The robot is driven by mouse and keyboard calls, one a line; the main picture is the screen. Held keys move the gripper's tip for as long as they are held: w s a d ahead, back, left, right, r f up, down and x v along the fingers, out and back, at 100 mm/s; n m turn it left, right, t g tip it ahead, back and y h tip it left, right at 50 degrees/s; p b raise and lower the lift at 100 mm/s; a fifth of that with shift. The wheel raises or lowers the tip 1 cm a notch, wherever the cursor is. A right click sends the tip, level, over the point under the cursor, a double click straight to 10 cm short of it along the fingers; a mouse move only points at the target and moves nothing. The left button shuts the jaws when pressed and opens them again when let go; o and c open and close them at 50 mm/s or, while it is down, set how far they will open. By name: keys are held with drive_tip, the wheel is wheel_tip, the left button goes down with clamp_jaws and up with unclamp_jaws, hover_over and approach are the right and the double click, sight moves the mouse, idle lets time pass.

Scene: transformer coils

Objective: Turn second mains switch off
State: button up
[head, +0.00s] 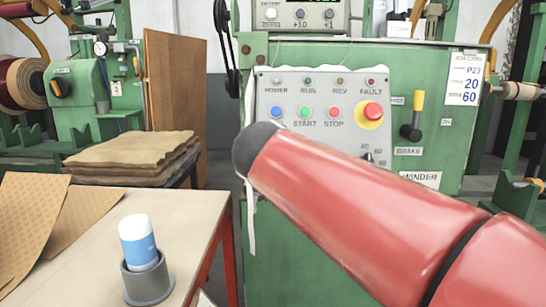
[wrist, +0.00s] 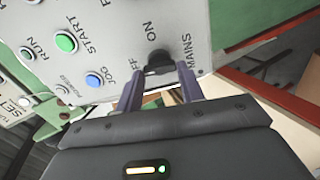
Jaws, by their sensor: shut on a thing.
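The mains switch, a black rotary knob (wrist: 160,58), shows in the wrist view on a light grey control panel (wrist: 113,28). It sits beside the printed words OFF, ON and MAINS. My gripper (wrist: 160,72) has one finger on each side of the knob and is shut on it. Which mark the knob points to I cannot tell. In the head view my red arm crosses in front of the winder's panel (head: 291,89) and hides its lower left part. The mains switch and my gripper are not visible there.
A green START button (wrist: 66,43) and a blue JOG button (wrist: 94,80) lie left of the knob. In the head view a table (head: 185,214) at left holds brown sheets (head: 135,157) and a glue stick (head: 138,240) in a grey holder. A brake lever (head: 413,118) stands right of the panel.

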drive_tip(key=shift+a+n, duration=0.1)
drive_tip(key=shift+n, duration=0.4)
drive_tip(key=o, duration=1)
drive_tip(key=v, duration=0.7)
drive_tip(key=shift+s, duration=0.4)
drive_tip(key=shift+r, duration=0.15)
drive_tip(key=s+d+f+m+g+h, duration=0.1)
drive_tip(key=s+d+f+m+g, duration=0.1)
drive_tip(key=s+d+f+m, duration=0.35)
drive_tip(key=s+d+f+m+g, duration=0.2)
drive_tip(key=d+f+m, duration=0.1)
drive_tip(key=d+f, duration=0.45)
drive_tip(key=s+d+f+m+g+y, duration=0.1)
drive_tip(key=s+f+m+g, duration=0.1)
drive_tip(key=s+f+m, duration=0.2)
drive_tip(key=s+d+f+m+g, duration=0.2)
drive_tip(key=s+f+m, duration=0.3)
drive_tip(key=f, duration=0.5)
drive_tip(key=shift+s+d+f+y, duration=0.15)
drive_tip(key=shift+s+d+y, duration=0.2)
drive_tip(key=shift+s, duration=0.45)
